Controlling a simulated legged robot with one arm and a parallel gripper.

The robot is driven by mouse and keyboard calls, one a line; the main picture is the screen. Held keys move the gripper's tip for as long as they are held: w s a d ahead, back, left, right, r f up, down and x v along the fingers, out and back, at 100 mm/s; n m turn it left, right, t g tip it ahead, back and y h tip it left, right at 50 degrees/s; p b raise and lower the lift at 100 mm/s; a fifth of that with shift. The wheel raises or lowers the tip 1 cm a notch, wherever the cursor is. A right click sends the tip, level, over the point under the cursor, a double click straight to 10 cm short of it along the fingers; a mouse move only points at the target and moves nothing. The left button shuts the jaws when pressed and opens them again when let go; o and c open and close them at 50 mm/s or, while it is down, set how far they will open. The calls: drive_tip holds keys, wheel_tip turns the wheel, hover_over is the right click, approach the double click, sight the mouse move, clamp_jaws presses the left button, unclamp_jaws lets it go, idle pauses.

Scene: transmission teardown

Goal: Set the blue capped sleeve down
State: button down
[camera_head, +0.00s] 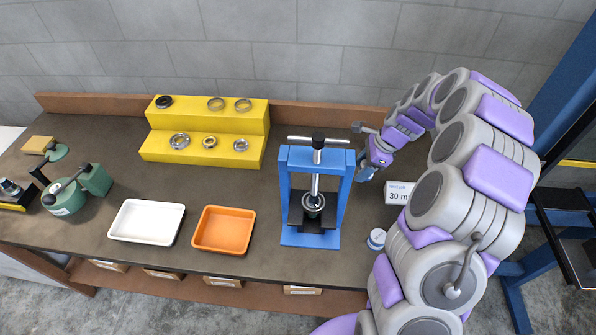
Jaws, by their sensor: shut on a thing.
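My gripper (368,166) points down just right of the blue press frame, near the back right of the bench. It is shut on a small blue piece (364,174), which I take to be the blue capped sleeve. The piece is small and partly covered by the gripper. I cannot tell whether its lower end touches the bench top (270,192).
A blue press (342,198) stands close on the left. A yellow stepped stand (255,130) holds several rings. White (147,221) and orange (223,230) trays look empty.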

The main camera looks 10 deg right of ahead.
drive_tip(key=b, duration=0.2)
approach(352, 194)
drive_tip(key=shift+w+a+f, duration=0.3)
drive_tip(key=shift+a+f, duration=0.3)
drive_tip(key=shift+f, duration=0.2)
drive_tip(key=x, duration=0.4)
drive_tip(key=shift+s, duration=0.2)
drive_tip(key=shift+d, duration=0.45)
drive_tip(key=c, duration=0.7)
unclamp_jaws()
drive_tip(key=shift+d+f, duration=0.1)
drive_tip(key=shift+d, duration=0.05)
drive_tip(key=shift+o, duration=1.2)
drive_tip(key=shift+a, duration=0.4)
